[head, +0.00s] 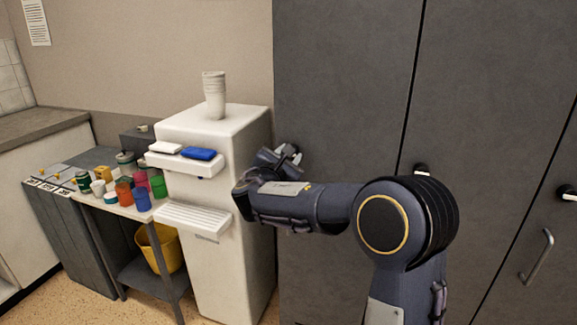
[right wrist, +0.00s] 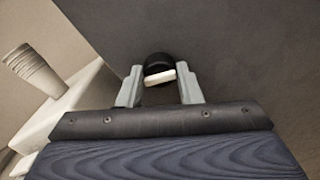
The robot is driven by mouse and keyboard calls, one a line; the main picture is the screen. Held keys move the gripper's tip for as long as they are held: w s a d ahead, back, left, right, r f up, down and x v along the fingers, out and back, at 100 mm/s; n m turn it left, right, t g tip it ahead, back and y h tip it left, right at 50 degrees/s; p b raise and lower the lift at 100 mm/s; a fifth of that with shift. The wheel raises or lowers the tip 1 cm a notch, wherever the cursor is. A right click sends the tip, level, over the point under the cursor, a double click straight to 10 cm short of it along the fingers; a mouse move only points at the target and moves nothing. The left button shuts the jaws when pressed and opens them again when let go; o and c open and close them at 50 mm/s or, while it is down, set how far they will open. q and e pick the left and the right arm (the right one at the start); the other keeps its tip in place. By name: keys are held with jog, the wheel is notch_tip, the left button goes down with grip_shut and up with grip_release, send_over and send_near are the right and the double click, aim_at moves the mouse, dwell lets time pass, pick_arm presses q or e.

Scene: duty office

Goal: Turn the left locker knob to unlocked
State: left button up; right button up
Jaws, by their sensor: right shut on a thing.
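The left locker knob (right wrist: 158,66) shows in the right wrist view as a black round base with a cream bar across it. It sits on the grey locker door (right wrist: 245,65). My right gripper (right wrist: 160,82) has its two fingers on either side of the knob and is shut on it. The bar lies nearly level between the fingers in that view, slightly tilted. In the head view my right gripper (head: 285,156) is at the left edge of the lockers and mostly hides this knob. My left gripper is in neither view.
A white water dispenser (head: 205,250) with a cup stack (head: 214,95) on top stands close left of my right gripper. A low table left of it holds colored cups. Other locker knobs (head: 421,169) and a metal handle (head: 537,256) are to the right.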

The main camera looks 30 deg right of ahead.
jog(key=shift+f+m+b, duration=0.1)
jog(key=shift+m+b, duration=7.6)
jog(key=shift+b, duration=1.1)
jog(key=o, duration=1)
jog(key=shift+c, duration=0.2)
jog(key=v, duration=0.8)
